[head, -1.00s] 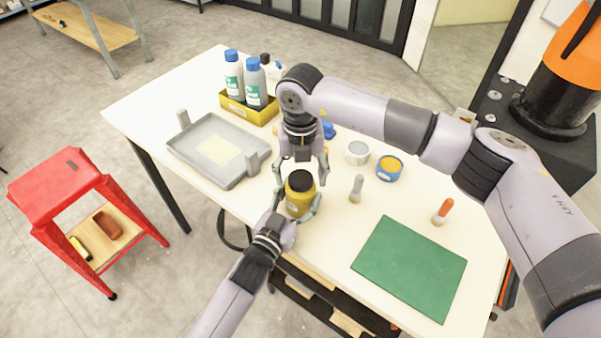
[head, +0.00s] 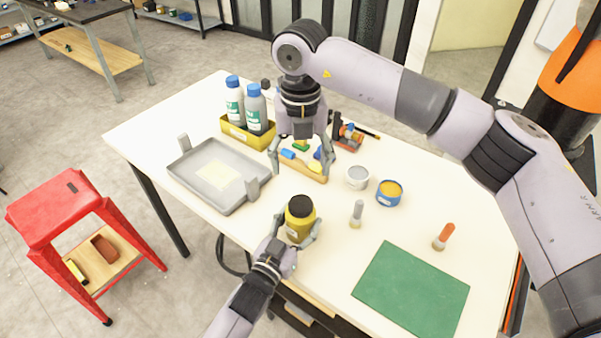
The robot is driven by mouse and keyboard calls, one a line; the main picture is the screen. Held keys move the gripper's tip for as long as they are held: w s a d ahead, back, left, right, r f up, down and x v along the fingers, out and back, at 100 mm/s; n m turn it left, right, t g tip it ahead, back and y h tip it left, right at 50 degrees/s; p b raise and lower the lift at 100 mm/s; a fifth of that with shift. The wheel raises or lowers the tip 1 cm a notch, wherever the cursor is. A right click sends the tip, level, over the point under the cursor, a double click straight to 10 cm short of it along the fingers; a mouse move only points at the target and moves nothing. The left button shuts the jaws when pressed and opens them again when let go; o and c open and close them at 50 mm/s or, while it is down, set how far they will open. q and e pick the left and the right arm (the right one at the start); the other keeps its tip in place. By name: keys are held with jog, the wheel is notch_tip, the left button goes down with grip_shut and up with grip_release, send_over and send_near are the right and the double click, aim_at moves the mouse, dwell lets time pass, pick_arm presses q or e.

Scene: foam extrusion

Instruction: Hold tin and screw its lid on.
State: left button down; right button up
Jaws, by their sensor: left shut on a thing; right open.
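The yellow tin (head: 299,228) stands upright near the front edge of the white table. Its black lid (head: 300,205) sits on top; how tightly it is screwed I cannot tell. My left gripper (head: 298,233) comes from the front and is shut around the tin's body, with a finger on each side. My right gripper (head: 302,171) is open and empty, pointing down, above and behind the tin and apart from the lid. It partly hides a wooden tray behind it.
A grey tray (head: 218,200) lies left, with bottles (head: 256,112) in a yellow bin (head: 240,132) behind it. The wooden tray (head: 318,178) holds small coloured pieces. A white tin (head: 357,177), a blue tin (head: 389,193), a brush (head: 357,213) and a green mat (head: 413,291) are to the right.

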pick_arm(q)
jog(key=shift+c, duration=2.3)
grip_release()
jog(key=shift+s, duration=0.1)
jog(key=v, duration=1.2)
